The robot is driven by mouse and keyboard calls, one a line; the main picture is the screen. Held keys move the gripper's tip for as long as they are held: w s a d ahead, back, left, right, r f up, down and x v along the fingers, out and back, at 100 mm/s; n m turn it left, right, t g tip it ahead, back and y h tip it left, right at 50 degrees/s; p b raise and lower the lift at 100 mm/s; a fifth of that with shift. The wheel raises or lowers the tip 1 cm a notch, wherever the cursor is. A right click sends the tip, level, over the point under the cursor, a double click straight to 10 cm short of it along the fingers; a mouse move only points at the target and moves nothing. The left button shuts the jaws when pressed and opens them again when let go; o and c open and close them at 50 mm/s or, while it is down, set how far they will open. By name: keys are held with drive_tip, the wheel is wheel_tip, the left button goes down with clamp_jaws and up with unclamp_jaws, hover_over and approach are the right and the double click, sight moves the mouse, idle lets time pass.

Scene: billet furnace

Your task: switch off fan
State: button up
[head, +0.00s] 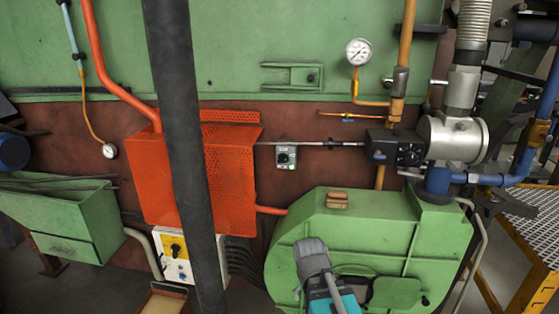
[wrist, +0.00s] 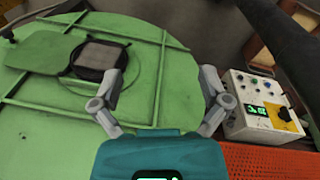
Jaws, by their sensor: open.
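The fan's green round housing (head: 400,235) fills the lower right of the head view; it also fills the left of the wrist view (wrist: 60,130). A white control box (head: 178,258) stands left of it, with a black rotary switch on a yellow plate (head: 175,248). In the wrist view this box (wrist: 245,128) is at the right, with buttons, a lit green display (wrist: 257,110) and the black switch (wrist: 285,116). My gripper (wrist: 160,73) is open and empty over the housing, apart from the box. Its fingers are out of the head view.
An orange perforated guard (head: 225,180) is above the box. A dark vertical post (head: 185,130) partly hides the guard and box. A small grey box with a knob (head: 287,156) is on the wall. Blue pipes and a yellow-edged platform (head: 530,215) are at right.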

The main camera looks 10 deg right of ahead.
drive_tip(key=w+d+r+m+t+h+p, duration=0.1)
drive_tip(key=w+d+r+m+t+h, duration=0.2)
drive_tip(key=w, duration=0.7)
drive_tip(key=n+t+h+p, duration=0.2)
drive_tip(key=n+t+p, duration=0.3)
drive_tip(key=t, duration=0.9)
approach(281, 161)
drive_tip(key=s+n+b, duration=0.1)
drive_tip(key=s+b, duration=0.1)
drive_tip(key=s, duration=0.1)
drive_tip(key=shift+w+a+r, duration=0.15)
drive_tip(key=shift+a+r, duration=0.15)
drive_tip(key=shift+r, duration=0.1)
drive_tip(key=x, duration=1.3)
drive_tip(key=shift+w+f, duration=0.4)
